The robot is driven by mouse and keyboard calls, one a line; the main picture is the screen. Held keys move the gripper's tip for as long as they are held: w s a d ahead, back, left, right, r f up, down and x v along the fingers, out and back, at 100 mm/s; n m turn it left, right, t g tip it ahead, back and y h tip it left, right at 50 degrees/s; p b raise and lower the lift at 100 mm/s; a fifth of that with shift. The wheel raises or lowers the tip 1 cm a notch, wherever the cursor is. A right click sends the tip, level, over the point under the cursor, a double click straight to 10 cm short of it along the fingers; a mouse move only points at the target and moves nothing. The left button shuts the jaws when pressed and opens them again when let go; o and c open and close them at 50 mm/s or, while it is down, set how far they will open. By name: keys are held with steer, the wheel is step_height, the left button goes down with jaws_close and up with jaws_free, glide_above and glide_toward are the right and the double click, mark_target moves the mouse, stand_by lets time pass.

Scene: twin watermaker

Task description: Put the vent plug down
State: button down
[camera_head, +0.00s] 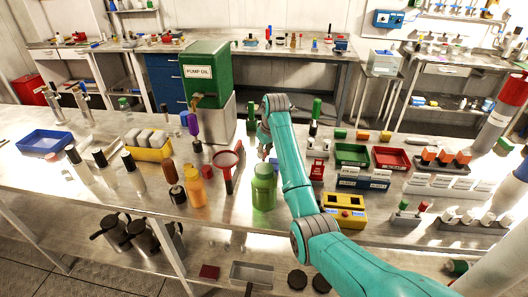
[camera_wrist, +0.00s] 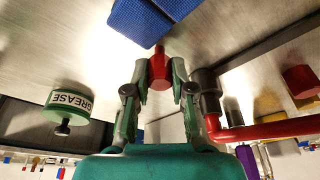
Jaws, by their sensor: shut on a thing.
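The vent plug (camera_wrist: 159,70) is a small red piece with a narrow tip, seen between the fingertips in the wrist view. My gripper (camera_wrist: 158,75) is shut on it, one finger at each side. The bare metal table surface shows behind the plug; I cannot tell whether the plug touches it. In the head view my gripper (camera_head: 264,146) is low over the middle of the workbench (camera_head: 240,220), just behind the green jar. The plug cannot be made out there.
The green jar (camera_head: 264,188), the red ring-shaped tool (camera_head: 228,165) and the pump oil tank (camera_head: 208,75) stand close by. The wrist view shows a blue block (camera_wrist: 140,20), a grease can (camera_wrist: 68,108) and a red bar (camera_wrist: 265,130) near the fingers.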

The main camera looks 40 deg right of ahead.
steer(key=shift+f, duration=0.15)
steer(key=c, duration=1)
jaws_free()
